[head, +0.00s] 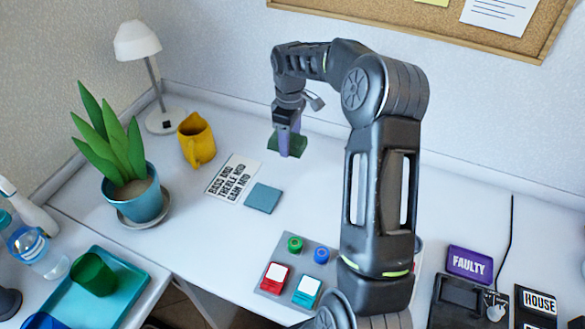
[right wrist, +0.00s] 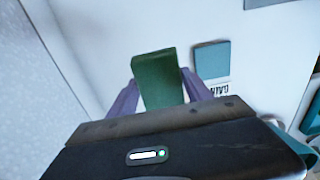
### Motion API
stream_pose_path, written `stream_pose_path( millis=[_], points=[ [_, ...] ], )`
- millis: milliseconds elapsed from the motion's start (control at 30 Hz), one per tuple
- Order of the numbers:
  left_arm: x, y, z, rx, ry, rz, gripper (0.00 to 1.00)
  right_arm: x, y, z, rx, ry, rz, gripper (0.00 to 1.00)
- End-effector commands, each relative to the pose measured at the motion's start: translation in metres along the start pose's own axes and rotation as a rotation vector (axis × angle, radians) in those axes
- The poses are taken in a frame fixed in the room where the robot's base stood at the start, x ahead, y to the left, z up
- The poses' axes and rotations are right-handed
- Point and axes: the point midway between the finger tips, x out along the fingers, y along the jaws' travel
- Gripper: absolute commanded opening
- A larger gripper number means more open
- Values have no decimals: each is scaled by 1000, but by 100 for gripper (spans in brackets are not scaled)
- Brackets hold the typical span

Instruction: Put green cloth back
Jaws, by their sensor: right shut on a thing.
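The green cloth (head: 297,145) is a small dark green folded block, held above the white desk in the head view. My right gripper (head: 285,146) is shut on it, with purple fingers on both sides. In the right wrist view the green cloth (right wrist: 157,80) sits between the two purple fingers of the right gripper (right wrist: 158,92). A flat blue-grey cloth (head: 263,198) lies on the desk beside a printed card (head: 232,178); the blue-grey cloth also shows in the right wrist view (right wrist: 212,59). My left gripper is not in view.
A grey panel with red and teal switches (head: 275,278) is in front. A teal tray (head: 125,290) holds a green cup (head: 93,273). Desk around the held cloth is clear.

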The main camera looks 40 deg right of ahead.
Motion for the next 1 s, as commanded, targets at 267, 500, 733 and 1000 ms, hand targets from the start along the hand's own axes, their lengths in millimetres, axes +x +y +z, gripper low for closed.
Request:
stream_pose_path(
  millis=[267, 500, 733, 1000],
  points=[
    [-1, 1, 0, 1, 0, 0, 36, 7, 0, 1, 2, -2, -2, 14],
    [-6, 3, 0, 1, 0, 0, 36, 47, -1, 1, 2, -3, -4, 14],
    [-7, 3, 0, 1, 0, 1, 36, 63, 0, 0, 3, 0, 1, 14],
    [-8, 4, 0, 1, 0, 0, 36, 68, 0, 0, 3, -1, -1, 14]
  ],
)
